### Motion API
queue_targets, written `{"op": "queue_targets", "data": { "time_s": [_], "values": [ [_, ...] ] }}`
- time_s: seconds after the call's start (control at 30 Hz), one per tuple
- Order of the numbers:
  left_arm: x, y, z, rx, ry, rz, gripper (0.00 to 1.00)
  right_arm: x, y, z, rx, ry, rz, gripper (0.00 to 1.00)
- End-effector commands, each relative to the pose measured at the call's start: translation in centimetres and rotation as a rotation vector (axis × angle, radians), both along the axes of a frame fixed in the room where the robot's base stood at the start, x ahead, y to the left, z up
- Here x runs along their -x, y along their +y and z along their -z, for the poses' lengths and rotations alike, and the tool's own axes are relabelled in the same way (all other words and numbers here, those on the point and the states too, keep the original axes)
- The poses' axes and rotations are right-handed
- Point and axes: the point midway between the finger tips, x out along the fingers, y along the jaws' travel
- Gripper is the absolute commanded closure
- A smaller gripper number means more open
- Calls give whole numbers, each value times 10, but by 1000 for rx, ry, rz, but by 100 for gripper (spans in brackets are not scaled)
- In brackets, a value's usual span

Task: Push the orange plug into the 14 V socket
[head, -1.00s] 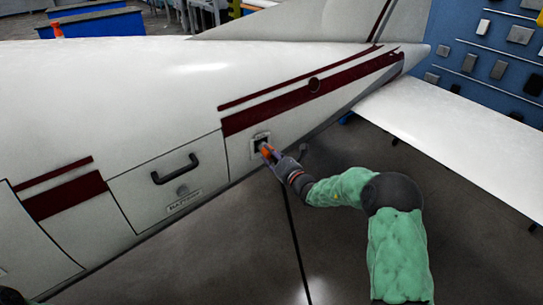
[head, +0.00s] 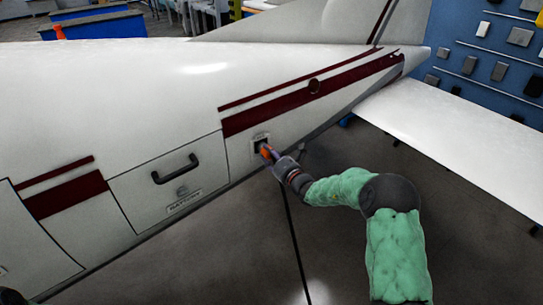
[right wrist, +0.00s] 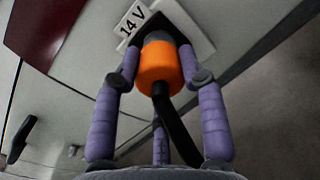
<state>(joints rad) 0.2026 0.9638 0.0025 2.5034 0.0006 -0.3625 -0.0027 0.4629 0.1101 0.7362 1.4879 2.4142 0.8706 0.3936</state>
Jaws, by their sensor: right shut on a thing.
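The orange plug (right wrist: 160,66) is between the fingers of my right gripper (right wrist: 158,72), which is shut on it. Its grey front end reaches into the dark opening of the 14 V socket (right wrist: 192,22); how deep it sits cannot be told. A black cable runs from the plug's back. In the head view the plug (head: 265,153) is at the socket plate (head: 260,137) on the white aircraft fuselage, with my right gripper (head: 270,156) mostly covering it.
The fuselage (head: 120,95) has a hatch with a black handle (head: 175,169) left of the socket. The cable (head: 292,235) hangs to the floor. A white tailplane (head: 460,125) extends at the right. Open floor lies below.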

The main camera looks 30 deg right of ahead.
Motion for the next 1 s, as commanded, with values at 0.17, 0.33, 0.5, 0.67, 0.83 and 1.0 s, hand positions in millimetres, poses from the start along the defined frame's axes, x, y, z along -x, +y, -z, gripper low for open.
{"op": "queue_targets", "data": {
  "time_s": [0.17,0.33,0.5,0.67,0.83,1.0],
  "values": [
    [0,0,0,0,0,0,61,-3,-1,-9,4,-17,1,56],
    [0,0,0,0,-1,0,61,-3,-1,-8,3,-14,0,31],
    [0,0,0,0,0,0,61,-2,-1,-6,2,-10,0,31],
    [0,0,0,0,0,0,61,-1,-1,-4,1,-8,1,23],
    [0,0,0,0,0,0,61,-1,-1,-4,1,-7,1,23],
    [0,0,-1,0,0,0,61,5,-1,-3,1,-5,1,23]
  ]
}}
